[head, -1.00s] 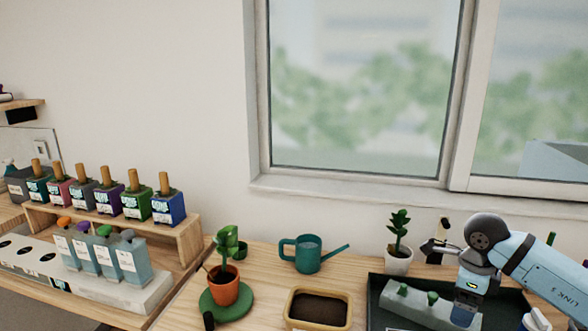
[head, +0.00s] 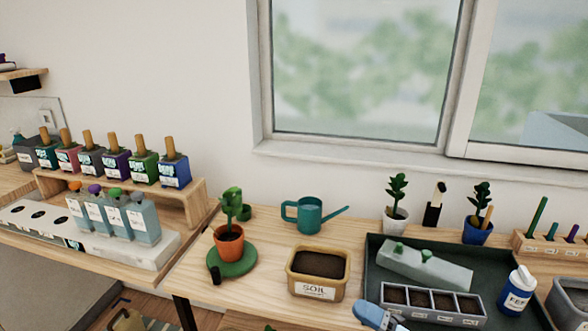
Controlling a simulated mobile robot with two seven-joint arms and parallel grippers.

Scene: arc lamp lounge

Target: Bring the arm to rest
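Neither of my grippers shows in the head view. A rounded light-blue and grey piece, in the colours of my arm, shows at the bottom edge in front of the dark tray (head: 376,262); I cannot tell which link it is. The tray holds a pale grey block (head: 450,275) with small green plants and a grey planter strip (head: 436,318) with several soil-filled cells.
Several bottles (head: 119,222) stand at left.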

